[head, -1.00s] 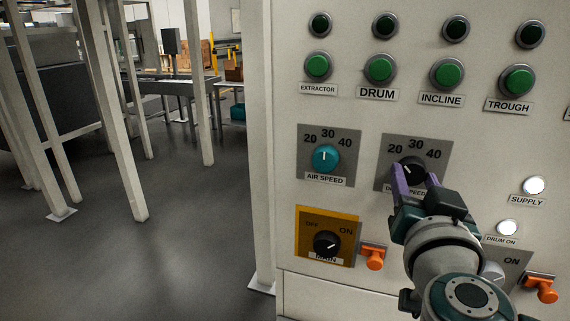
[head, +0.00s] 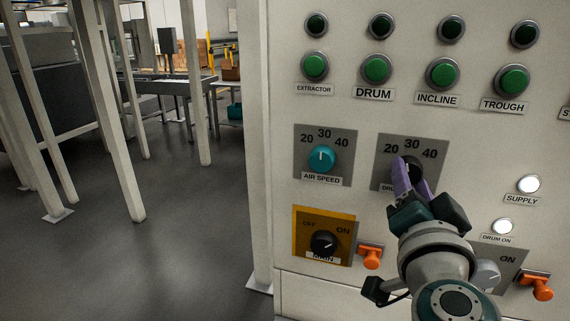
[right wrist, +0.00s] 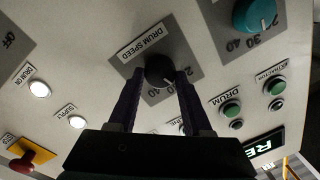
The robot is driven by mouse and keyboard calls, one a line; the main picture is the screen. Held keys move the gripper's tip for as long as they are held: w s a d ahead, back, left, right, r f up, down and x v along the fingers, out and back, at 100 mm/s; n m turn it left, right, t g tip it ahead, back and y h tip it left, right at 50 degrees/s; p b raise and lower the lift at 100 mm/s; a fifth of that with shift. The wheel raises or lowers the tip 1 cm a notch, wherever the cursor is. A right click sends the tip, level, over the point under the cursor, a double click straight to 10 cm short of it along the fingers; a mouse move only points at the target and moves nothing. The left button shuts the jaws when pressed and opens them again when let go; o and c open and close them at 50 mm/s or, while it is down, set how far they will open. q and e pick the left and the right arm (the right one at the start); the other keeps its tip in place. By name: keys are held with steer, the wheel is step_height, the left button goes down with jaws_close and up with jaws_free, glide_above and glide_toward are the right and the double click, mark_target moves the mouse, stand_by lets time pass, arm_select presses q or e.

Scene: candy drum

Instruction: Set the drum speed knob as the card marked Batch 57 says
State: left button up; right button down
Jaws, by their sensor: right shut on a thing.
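The drum speed knob (head: 416,165) is black, on a grey plate (head: 385,178) marked 20, 30 and 40. My right gripper (head: 408,167) is shut on it. In the right wrist view the knob (right wrist: 160,68) sits between the two purple fingertips, under the DRUM SPEED label (right wrist: 146,41). The fingers hide part of the knob in the head view, and I cannot read its pointer. No card marked Batch 57 shows in these frames. My left gripper is not in view.
The teal air speed knob (head: 323,158) is to the left, its pointer up near 30. The black main knob (head: 324,243) is below it on a yellow plate. Orange latches (head: 370,257) stick out below. Green buttons (head: 376,68) run above. Supply and drum on lamps (head: 502,226) glow white.

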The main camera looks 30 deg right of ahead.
steer(key=shift+f+m+g+h+b, duration=0.2)
steer(key=shift+m+b, duration=0.7)
steer(key=shift+m, duration=2.45)
steer(key=shift+r+m+g+h+b, duration=0.15)
steer(key=shift+m+h+b, duration=0.5)
steer(key=shift+m, duration=2.7)
steer(key=shift+y, duration=0.25)
steer(key=shift+c, duration=1.7)
jaws_free()
steer(key=shift+f, duration=0.1)
steer(key=shift+a, duration=0.2)
